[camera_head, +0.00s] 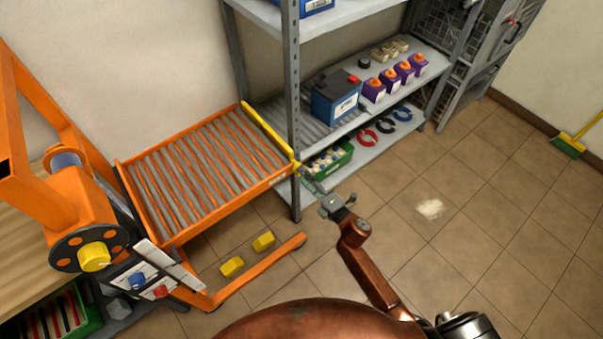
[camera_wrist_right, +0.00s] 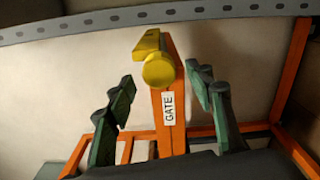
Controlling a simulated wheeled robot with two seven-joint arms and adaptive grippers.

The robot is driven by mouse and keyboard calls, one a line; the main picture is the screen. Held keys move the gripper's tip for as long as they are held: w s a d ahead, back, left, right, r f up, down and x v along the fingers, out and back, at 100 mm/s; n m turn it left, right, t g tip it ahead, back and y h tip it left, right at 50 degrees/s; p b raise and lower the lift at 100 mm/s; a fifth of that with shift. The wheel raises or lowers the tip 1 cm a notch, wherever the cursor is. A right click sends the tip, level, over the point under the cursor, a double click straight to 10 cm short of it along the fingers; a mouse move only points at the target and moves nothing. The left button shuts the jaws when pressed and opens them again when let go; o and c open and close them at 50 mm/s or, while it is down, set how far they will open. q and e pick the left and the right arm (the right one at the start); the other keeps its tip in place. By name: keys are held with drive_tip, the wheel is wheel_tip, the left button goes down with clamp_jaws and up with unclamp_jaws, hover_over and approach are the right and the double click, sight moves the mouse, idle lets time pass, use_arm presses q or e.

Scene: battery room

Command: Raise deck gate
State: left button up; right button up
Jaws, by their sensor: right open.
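The deck gate is a yellow bar (camera_head: 268,132) lying along the shelf-side end of the orange roller deck (camera_head: 150,212). Its near end is by the deck's corner, beside the grey shelf post. In the right wrist view the yellow gate end (camera_wrist_right: 158,70) is a rounded knob above an orange post with a white "GATE" label (camera_wrist_right: 168,108). My right gripper (camera_head: 308,178) reaches to this end. Its green-padded fingers (camera_wrist_right: 160,95) are open, one on each side of the post and knob, with gaps visible. My left gripper is out of view.
A grey shelf rack (camera_head: 293,120) stands right beside the deck, holding a blue battery (camera_head: 336,98), purple bottles and a green bin (camera_head: 328,160). An orange winch with a yellow knob (camera_head: 94,257) is at left. Yellow blocks (camera_head: 263,241) lie below the deck. Floor at right is mostly clear.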

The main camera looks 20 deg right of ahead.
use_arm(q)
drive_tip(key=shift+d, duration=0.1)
use_arm(e)
drive_tip(key=v, duration=0.9)
drive_tip(key=shift+s, duration=0.25)
drive_tip(key=shift+d, duration=0.1)
